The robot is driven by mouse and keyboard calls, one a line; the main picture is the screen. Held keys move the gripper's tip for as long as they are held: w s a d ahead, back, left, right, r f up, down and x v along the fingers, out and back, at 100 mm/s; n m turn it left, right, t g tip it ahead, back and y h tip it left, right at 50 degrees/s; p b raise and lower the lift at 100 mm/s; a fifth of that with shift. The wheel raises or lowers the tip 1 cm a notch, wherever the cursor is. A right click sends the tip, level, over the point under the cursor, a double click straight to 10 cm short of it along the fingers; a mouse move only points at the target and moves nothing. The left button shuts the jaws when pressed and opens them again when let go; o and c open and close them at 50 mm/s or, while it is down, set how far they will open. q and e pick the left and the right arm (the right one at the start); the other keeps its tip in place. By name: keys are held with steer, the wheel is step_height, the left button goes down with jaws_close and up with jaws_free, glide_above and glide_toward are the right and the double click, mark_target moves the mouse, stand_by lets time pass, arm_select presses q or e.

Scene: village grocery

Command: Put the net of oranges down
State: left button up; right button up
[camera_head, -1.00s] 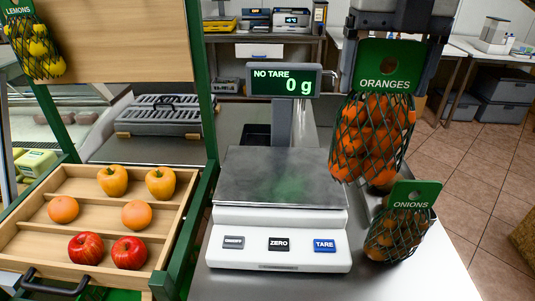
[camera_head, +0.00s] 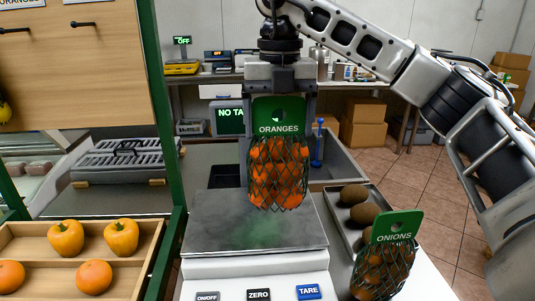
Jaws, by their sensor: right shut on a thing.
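The net of oranges (camera_head: 278,175) is a dark green mesh bag full of oranges under a green card (camera_head: 279,112) marked ORANGES. My right gripper (camera_head: 280,98) is shut on that card, and the net hangs upright below it. In the picture the net is in front of the scale's display and over the back right part of the metal weighing plate (camera_head: 225,215). I cannot tell for certain whether its bottom touches the plate. My left gripper is not in view.
A net of onions (camera_head: 383,270) stands right of the scale (camera_head: 250,265). Behind it is a metal tray (camera_head: 337,218) with brown fruits. A wooden crate (camera_head: 148,245) with yellow peppers and oranges is at the left. A green post (camera_head: 166,90) rises between crate and scale.

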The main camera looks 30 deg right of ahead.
mark_target(268, 147)
steer(key=shift+w+a+f, duration=0.15)
steer(key=shift+w+f, duration=0.4)
steer(key=shift+f, duration=0.1)
steer(key=shift+w+f, duration=0.2)
steer(key=shift+w, duration=0.1)
steer(key=shift+w+a+f, duration=0.15)
steer(key=shift+w+f, duration=0.3)
steer(key=shift+f, duration=0.15)
step_height(268, 147, down, 3)
steer(key=shift+w+f, duration=0.1)
steer(key=shift+f, duration=0.05)
steer(key=o, duration=1.9)
